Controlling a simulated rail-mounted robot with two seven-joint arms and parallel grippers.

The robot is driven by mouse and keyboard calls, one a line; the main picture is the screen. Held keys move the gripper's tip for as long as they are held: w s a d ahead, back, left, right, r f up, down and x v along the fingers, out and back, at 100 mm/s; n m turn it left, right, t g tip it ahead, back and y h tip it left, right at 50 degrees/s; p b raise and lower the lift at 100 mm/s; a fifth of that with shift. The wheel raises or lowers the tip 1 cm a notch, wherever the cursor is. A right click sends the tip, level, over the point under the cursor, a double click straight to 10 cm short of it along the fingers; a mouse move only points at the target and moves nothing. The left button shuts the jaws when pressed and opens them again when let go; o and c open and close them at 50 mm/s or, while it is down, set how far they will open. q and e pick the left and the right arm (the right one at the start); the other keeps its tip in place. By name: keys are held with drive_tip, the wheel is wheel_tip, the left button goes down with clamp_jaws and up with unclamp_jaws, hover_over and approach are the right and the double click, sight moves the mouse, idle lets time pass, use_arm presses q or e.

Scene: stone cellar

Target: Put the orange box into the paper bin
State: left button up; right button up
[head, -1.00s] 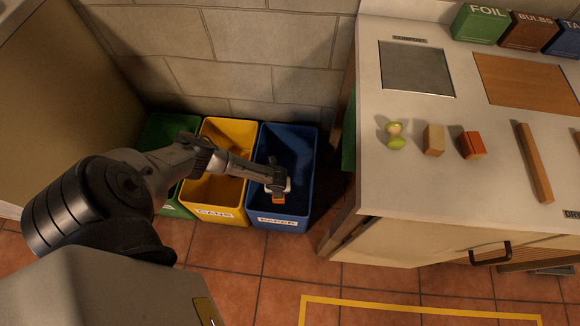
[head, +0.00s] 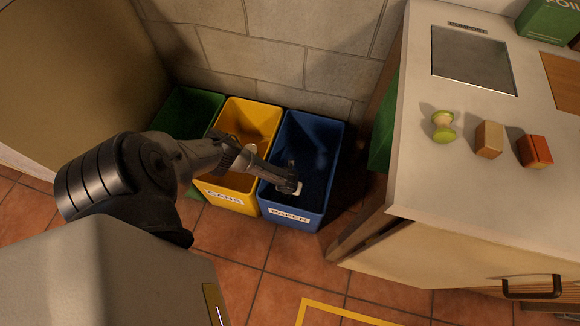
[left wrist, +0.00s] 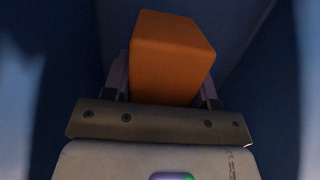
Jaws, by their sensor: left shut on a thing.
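The orange box (left wrist: 170,55) sits between the two fingers of my left gripper (left wrist: 162,85) in the left wrist view, with the dark blue walls of a bin around it. In the head view my left gripper (head: 291,187) reaches into the blue bin labelled PAPER (head: 290,216), inside its opening near the front right. The orange box is hidden there. My left gripper is shut on the box. Whether the box touches the bin floor cannot be told. My right gripper is not in view.
A yellow CANS bin (head: 226,200) stands left of the paper bin, and a green bin (head: 190,110) beyond it. A counter (head: 440,180) to the right holds an apple core (head: 443,127), a tan block (head: 488,139) and an orange-red block (head: 535,150). A stone wall stands behind.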

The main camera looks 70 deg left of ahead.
use_arm(q)
wheel_tip(320, 180, down, 2)
drive_tip(key=shift+f+b, duration=0.1)
drive_tip(key=shift+b, duration=0.3)
drive_tip(key=shift+d, duration=0.15)
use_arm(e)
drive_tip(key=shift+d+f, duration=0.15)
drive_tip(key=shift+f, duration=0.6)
use_arm(q)
drive_tip(key=shift+f, duration=0.45)
drive_tip(key=o, duration=0.9)
drive_tip(key=shift+r, duration=0.1)
